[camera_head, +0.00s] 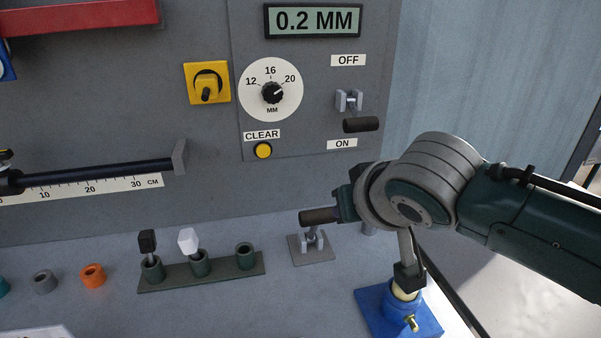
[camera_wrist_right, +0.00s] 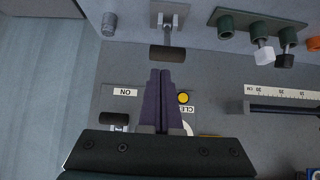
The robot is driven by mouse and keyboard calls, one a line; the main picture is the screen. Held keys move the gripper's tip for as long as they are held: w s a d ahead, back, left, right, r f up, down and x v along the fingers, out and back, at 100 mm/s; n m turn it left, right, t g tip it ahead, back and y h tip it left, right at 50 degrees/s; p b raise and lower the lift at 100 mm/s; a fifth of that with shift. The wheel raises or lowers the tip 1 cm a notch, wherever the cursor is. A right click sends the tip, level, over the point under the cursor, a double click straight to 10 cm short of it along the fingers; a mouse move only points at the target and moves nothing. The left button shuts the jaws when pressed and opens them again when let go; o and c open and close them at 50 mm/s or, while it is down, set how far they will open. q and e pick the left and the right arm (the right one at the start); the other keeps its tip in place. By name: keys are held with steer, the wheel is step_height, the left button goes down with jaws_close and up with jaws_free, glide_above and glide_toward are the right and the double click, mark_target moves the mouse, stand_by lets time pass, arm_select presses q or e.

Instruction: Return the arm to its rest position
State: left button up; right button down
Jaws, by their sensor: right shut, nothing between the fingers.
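My right arm (camera_head: 535,225) enters from the right in the head view. Its gripper (camera_head: 345,204) is low in front of the panel, beside the dark handle of a toggle lever (camera_head: 318,216) on the bench. In the right wrist view the two dark fingers (camera_wrist_right: 160,75) are pressed together with nothing between them. The lever handle (camera_wrist_right: 167,53) lies just beyond the fingertips there; I cannot tell whether they touch. My left gripper is not in view.
A blue base (camera_head: 372,316) with a brass fitting and upright rod stands under my right wrist. The panel has an ON/OFF lever (camera_head: 361,124), a dial (camera_head: 271,92), a yellow button (camera_head: 263,151) and a 0.2 MM display (camera_head: 313,20).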

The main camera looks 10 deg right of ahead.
steer(key=shift+w, duration=0.1)
steer(key=s+a+f+g, duration=0.2)
steer(key=s+f+g, duration=0.1)
steer(key=s, duration=1)
steer(key=s+d+r+n+g+p, duration=0.1)
steer(key=s+d+r, duration=0.15)
steer(key=s, duration=0.65)
steer(key=s+d+r+n+g, duration=0.15)
steer(key=s+d, duration=0.25)
steer(key=s, duration=0.5)
step_height(320, 180, up, 35)
steer(key=p, duration=3.4)
steer(key=shift+w+m+p, duration=0.3)
steer(key=shift+w+m, duration=0.1)
steer(key=shift+m, duration=0.05)
steer(key=shift+f, duration=0.1)
